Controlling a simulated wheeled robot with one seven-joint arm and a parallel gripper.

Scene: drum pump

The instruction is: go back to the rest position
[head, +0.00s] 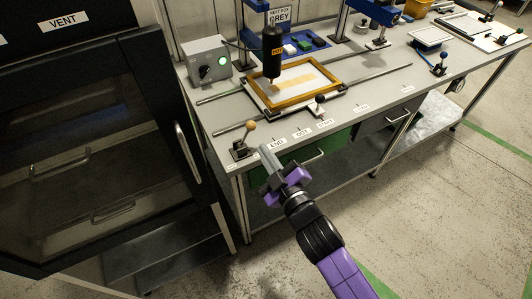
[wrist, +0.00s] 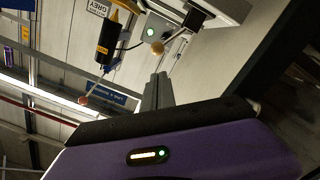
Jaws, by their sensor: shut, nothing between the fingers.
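My gripper (head: 267,153) is at the front edge of the bench, just right of a lever with a wooden ball knob (head: 250,126). Its grey fingers are together with nothing between them. In the wrist view the shut fingers (wrist: 157,90) point up past my purple wrist housing. My purple arm reaches in from the lower right of the head view. The workbench (head: 222,112) stands beyond the gripper, with a yellow-framed screen (head: 260,98) on its rails. A black tool with an orange label (head: 271,50) hangs over the frame and also shows in the wrist view (wrist: 106,42).
A dark vented cabinet (head: 90,150) with a handle stands close on the left. The concrete floor (head: 440,220) at right is clear.

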